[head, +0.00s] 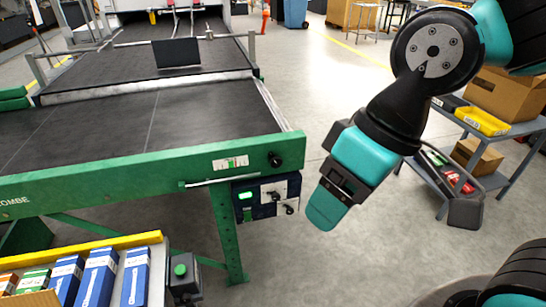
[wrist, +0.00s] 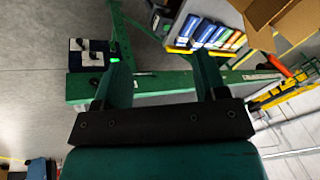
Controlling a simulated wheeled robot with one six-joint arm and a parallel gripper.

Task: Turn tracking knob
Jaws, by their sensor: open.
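A round black knob (head: 275,160) sits on the green end rail (head: 120,172) of the conveyor, right of a white scale label (head: 230,163). Below it hangs a dark control box (head: 266,198) with a lit green display and small black knobs on white plates; I cannot tell from markings which is the tracking knob. My gripper (head: 326,208) points down in the free space right of the box, touching nothing. In the wrist view my gripper (wrist: 163,80) is open and empty, its two fingers apart. The control box (wrist: 90,52) shows upside down beyond the left finger.
A cart with a yellow tray (head: 482,121) and cardboard boxes stands right. Grey floor between is clear.

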